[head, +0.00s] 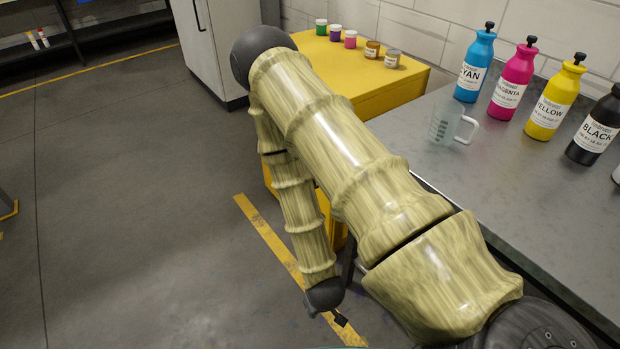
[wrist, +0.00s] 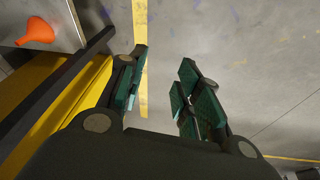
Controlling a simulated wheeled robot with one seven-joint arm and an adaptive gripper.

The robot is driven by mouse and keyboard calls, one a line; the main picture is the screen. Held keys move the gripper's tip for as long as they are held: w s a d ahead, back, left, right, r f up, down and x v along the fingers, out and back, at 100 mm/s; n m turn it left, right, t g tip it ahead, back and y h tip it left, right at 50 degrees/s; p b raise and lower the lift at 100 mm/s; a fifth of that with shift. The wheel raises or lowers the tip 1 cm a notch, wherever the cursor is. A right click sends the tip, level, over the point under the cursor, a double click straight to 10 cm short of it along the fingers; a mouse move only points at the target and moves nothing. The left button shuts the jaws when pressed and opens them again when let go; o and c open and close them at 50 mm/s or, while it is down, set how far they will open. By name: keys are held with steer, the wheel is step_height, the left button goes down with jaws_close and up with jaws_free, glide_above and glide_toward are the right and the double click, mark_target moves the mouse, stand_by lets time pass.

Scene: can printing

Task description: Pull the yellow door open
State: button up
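The yellow cabinet (head: 395,88) stands by the wall in the head view, left of the grey counter. Its front is mostly hidden behind my arm, with a strip of yellow front (head: 335,228) showing below. I cannot make out its door or handle there. In the wrist view, yellow panels (wrist: 72,108) lie to the left, beside a dark bar; I cannot tell which panel is the door. My gripper (wrist: 165,65) is open and empty, its green-padded fingers apart over grey floor. The left finger is close to the yellow panels; contact is not clear. In the head view my gripper is mostly hidden.
The grey counter (head: 445,165) holds a clear jug (head: 447,124) and several ink bottles (head: 512,82). Small jars (head: 350,39) stand on the cabinet. An orange funnel (wrist: 37,33) shows in the wrist view. The floor (head: 130,190) left of my arm is clear.

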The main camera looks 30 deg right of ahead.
steer(key=w+d+f+m+t+h+b, duration=0.1)
steer(key=w+d+f+t+h+b, duration=0.2)
steer(key=w+b, duration=0.6)
steer(key=w+d+f+m+t+h+b, duration=0.1)
steer(key=w+d+m+t+b, duration=0.25)
steer(key=w, duration=0.95)
steer(key=w+d+r+m+h+b, duration=0.1)
steer(key=w+d+r+h+b, duration=0.2)
steer(key=w+d+b, duration=0.3)
steer(key=w+d+r+m+t+h+b, duration=0.1)
steer(key=w+d+r+m+h+b, duration=0.1)
steer(key=w+d+b, duration=0.4)
steer(key=w+d+r+m+h+b, duration=0.1)
steer(key=w+d+r+h+b, duration=0.3)
steer(key=w+d+b, duration=0.3)
steer(key=shift+w+r+m+t+b, duration=0.15)
steer(key=shift+w+m+t+b, duration=0.15)
steer(key=shift+w+b, duration=0.4)
steer(key=shift+c, duration=0.4)
jaws_close()
